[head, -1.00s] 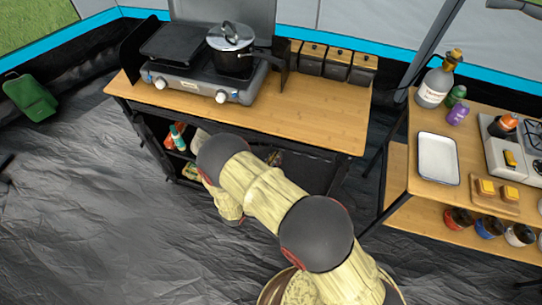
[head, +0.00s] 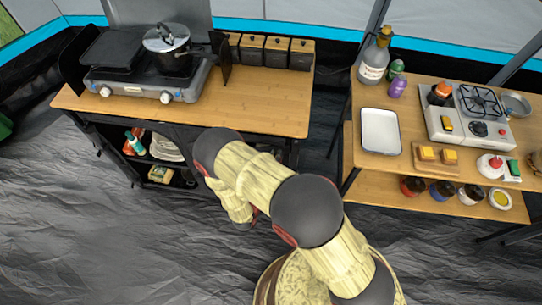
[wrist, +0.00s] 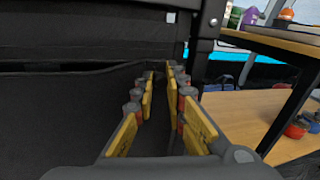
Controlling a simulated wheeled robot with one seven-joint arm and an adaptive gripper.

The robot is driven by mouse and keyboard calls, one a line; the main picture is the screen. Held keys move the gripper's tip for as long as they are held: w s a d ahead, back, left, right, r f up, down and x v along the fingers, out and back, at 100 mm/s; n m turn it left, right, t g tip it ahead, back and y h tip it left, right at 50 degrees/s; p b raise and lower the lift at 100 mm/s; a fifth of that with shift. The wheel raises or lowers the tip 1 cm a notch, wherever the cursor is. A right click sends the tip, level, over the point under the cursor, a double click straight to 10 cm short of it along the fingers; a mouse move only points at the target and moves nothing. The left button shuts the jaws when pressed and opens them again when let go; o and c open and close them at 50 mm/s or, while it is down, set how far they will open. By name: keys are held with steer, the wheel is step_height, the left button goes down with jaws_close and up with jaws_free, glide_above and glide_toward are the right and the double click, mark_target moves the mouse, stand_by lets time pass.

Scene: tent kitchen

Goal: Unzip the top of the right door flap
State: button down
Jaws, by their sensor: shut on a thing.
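The black fabric door flap (wrist: 60,105) of the low kitchen cabinet fills the left of the wrist view. A dark gap runs along its top edge from the left towards my fingertips. My gripper (wrist: 161,76) is at the right end of this edge, beside the cabinet's dark corner post (wrist: 204,35). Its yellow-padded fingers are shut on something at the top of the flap. That thing, likely the zip pull, is too small and dark to make out. In the head view my arm hides the gripper and most of the right door.
The cabinet's wooden top (head: 262,100) carries a stove (head: 160,75) with a pot (head: 170,48). The left compartment is open, with goods (head: 160,150) on its shelves. A second wooden table (head: 400,175) with a white tray (head: 380,131) stands close on the right. Dark floor lies in front.

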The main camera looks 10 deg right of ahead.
steer(key=shift+s+d, duration=0.1)
steer(key=shift+d, duration=0.1)
steer(key=c, duration=2.1)
jaws_free()
steer(key=o, duration=0.3)
steer(key=shift+o, duration=0.2)
steer(key=shift+a, duration=0.1)
steer(key=v, duration=1.2)
